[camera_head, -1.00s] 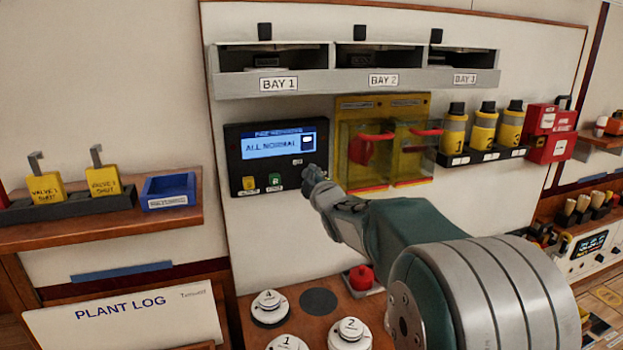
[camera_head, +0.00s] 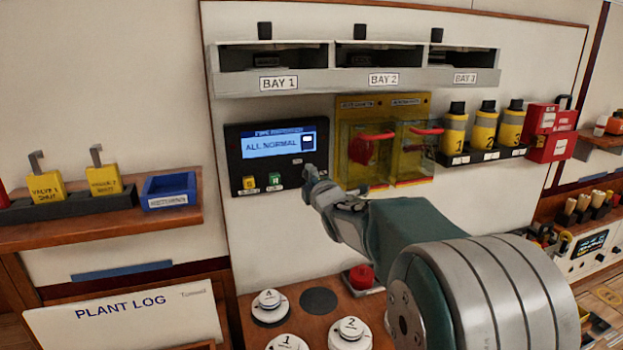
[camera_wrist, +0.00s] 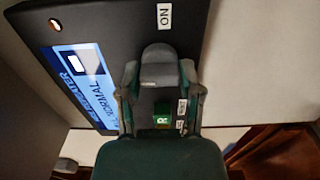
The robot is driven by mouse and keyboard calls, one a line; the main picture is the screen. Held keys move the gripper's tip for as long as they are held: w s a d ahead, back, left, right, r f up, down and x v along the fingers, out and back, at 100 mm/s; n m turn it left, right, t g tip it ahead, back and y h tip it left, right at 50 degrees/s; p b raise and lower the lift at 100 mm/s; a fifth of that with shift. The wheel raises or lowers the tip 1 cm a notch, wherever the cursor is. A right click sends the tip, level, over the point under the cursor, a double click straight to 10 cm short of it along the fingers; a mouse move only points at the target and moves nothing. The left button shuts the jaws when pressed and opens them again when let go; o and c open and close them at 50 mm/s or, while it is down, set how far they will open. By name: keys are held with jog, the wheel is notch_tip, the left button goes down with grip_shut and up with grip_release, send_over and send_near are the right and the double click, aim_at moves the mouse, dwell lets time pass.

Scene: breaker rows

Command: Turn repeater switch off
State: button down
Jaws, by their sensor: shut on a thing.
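The repeater (camera_head: 235,160) is a black wall panel with a lit blue screen (camera_head: 278,145) reading "ALL NORMAL". It also shows rotated in the wrist view (camera_wrist: 120,22), with an "ON" label (camera_wrist: 165,16) beyond my fingertips. A yellow button (camera_head: 249,183) and a green button (camera_head: 275,180) sit below the screen. My gripper (camera_head: 312,178) is at the panel's lower right edge. In the wrist view my gripper (camera_wrist: 160,68) is shut at the panel's face, on the repeater switch. The fingers hide the switch, so its position cannot be told.
Yellow boxes with clear covers and red handles (camera_head: 375,137) hang close right of my gripper. Bay shelves (camera_head: 330,82) are above. White numbered detectors (camera_head: 350,332) and a red knob (camera_head: 361,276) stand on the ledge below. Bare wall lies left of the panel.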

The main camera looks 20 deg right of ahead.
jog(key=shift+a+f, duration=0.1)
jog(key=shift+f, duration=0.2)
jog(key=shift+c, duration=1.3)
grip_release()
jog(key=shift+a+r, duration=0.1)
jog(key=s, duration=1.2)
